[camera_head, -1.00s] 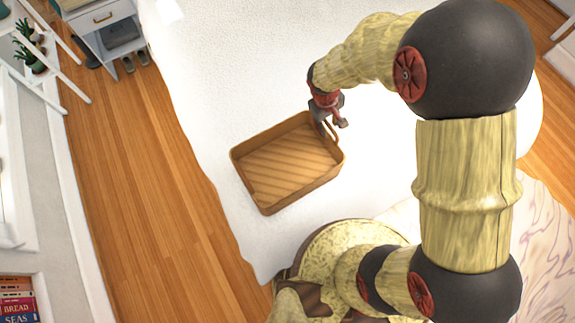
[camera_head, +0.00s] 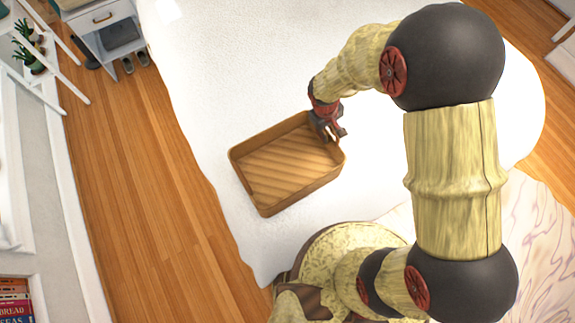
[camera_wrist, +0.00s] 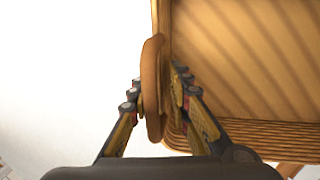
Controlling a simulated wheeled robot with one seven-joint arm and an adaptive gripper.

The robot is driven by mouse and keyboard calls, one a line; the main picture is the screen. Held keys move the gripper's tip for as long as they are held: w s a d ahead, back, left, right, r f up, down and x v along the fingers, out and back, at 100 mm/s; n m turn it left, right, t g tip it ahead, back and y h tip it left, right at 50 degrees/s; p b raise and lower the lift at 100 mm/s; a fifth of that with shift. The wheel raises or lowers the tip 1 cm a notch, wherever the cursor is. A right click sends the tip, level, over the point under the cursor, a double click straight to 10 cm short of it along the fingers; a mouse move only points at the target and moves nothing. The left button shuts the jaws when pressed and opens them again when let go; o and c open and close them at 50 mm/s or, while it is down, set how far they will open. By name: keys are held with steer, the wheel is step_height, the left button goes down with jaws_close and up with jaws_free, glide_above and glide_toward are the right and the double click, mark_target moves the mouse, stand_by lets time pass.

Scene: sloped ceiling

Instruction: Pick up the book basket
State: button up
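The book basket (camera_head: 262,207) is a tan, shallow, rectangular basket with rounded corners, resting on the white bed. It looks empty, with a striped inner floor. My gripper (camera_head: 333,131) is at its upper right end. In the wrist view my gripper (camera_wrist: 157,88) has one finger on each side of the basket's upright loop handle (camera_wrist: 152,65), and both fingertips press close against it. The right finger is on the inner side, over the basket interior (camera_wrist: 250,55). The far edge of the basket is outside the wrist view.
The white bed (camera_head: 230,70) surrounds the basket, with clear room above and to its left. Wooden floor (camera_head: 140,190) runs along the left. A small white nightstand (camera_head: 95,25) stands at the upper left, and books (camera_head: 15,300) are at the lower left.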

jaws_close()
stand_by(0.8)
